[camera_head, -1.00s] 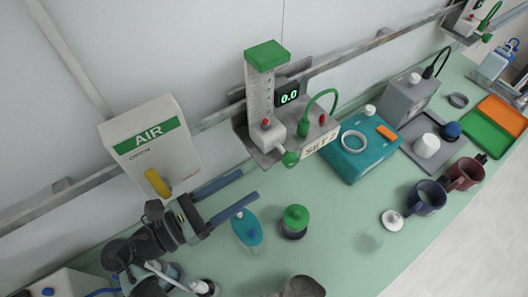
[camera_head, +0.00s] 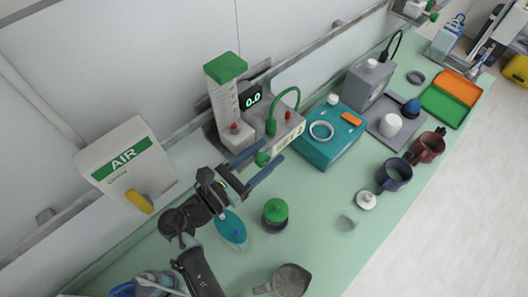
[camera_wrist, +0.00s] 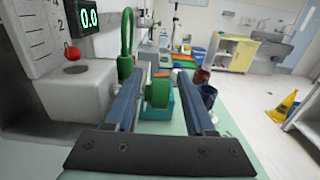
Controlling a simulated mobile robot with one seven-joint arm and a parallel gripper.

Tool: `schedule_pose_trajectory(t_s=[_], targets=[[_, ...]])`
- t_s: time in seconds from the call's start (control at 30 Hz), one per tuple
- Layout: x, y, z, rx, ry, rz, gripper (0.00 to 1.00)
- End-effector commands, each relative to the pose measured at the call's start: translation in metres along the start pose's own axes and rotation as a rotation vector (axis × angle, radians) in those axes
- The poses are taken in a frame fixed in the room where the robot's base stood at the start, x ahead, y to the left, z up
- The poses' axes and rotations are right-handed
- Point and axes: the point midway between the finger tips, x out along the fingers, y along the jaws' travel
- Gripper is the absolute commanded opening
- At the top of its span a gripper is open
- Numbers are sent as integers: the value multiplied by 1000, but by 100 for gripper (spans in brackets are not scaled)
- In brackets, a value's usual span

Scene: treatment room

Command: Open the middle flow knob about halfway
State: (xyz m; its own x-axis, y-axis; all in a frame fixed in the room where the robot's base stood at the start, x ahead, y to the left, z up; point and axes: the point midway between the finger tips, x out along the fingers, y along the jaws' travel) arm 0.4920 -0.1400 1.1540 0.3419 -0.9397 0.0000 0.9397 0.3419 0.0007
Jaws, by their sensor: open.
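The middle flowmeter (camera_head: 225,98) hangs on the wall rail, with a green cap, a scale tube and a display (camera_head: 251,99) reading 0.0. Its green flow knob (camera_head: 262,158) sticks out at the front of the white valve block (camera_head: 236,138). My gripper (camera_head: 266,154) is open, with its two blue fingers pointing at the knob. In the wrist view the green knob (camera_wrist: 158,92) shows between the fingers, apart from the left one; whether the right one touches it I cannot tell. The display (camera_wrist: 88,18) also reads 0.0 there.
The AIR box (camera_head: 127,170) with a yellow lever is on the wall at left. A teal device (camera_head: 330,145) stands right of the flowmeter. Below the gripper are a blue oval item (camera_head: 231,228) and a green-capped jar (camera_head: 275,214). Another flowmeter (camera_head: 415,10) is at far upper right.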

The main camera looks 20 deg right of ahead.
Motion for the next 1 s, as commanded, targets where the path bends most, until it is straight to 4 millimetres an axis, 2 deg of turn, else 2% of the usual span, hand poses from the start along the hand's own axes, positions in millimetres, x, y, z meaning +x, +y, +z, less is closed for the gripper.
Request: schedule_pose_trajectory(t_s=[0.13, 0.43, 0.67, 1.0], targets=[[0, 0, 0, 0, 0, 0, 53], [0, -1, 0, -1, 0, -2, 0], [0, -2, -2, -3, -7, -5, 0], [-1, -3, -7, -4, -203, -10, 0]])
